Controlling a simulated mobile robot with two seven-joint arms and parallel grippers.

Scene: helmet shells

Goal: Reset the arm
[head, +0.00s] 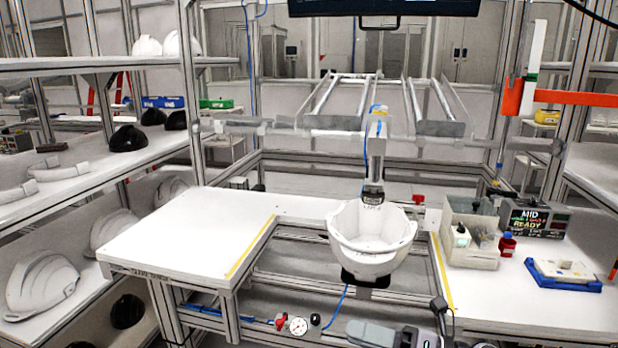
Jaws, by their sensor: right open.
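My right gripper (408,328) shows only in part at the bottom edge of the head view, right of centre. It is open, low in front of the workbench and apart from the helmet shell; nothing shows held in it. My left gripper is not in view. A white helmet shell (372,240) sits open side up on a dark holder in the gap between the two table tops. A vertical tool (374,185) hangs from above at the shell's back rim; I cannot tell whether it touches the shell.
The left table top (180,235) is clear. On the right top stand a grey box (470,235), a display reading "MID READY" (535,219) and a blue tray (563,275). Shelves at left hold white shells (40,285) and dark ones. A gauge (298,326) is below the bench.

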